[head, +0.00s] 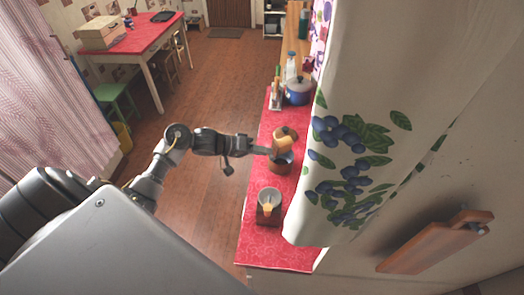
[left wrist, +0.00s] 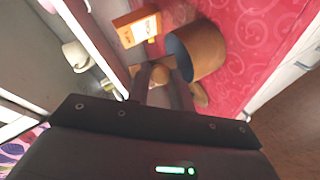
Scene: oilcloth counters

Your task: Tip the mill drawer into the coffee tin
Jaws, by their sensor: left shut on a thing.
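The mill drawer (head: 283,145) is a small tan wooden box. My left gripper (head: 268,151) is shut on it and holds it over the coffee tin (head: 280,167), tilted. The tin is brown with a blue inside and stands open on the red cloth; it also shows in the left wrist view (left wrist: 205,52). I cannot tell whether anything is falling from the drawer. A round wooden lid (head: 287,131) lies just behind the tin. The mill (head: 268,214), a dark box with a grey metal bowl on top, stands nearer to me. My right gripper is out of view.
The counter is narrow, with red oilcloth (head: 253,248). A blue pot (head: 298,91) and bottles stand farther back. A curtain with blue fruit (head: 350,120) hangs close on the right. A wooden board (head: 435,243) is at the right. Floor is open to the left.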

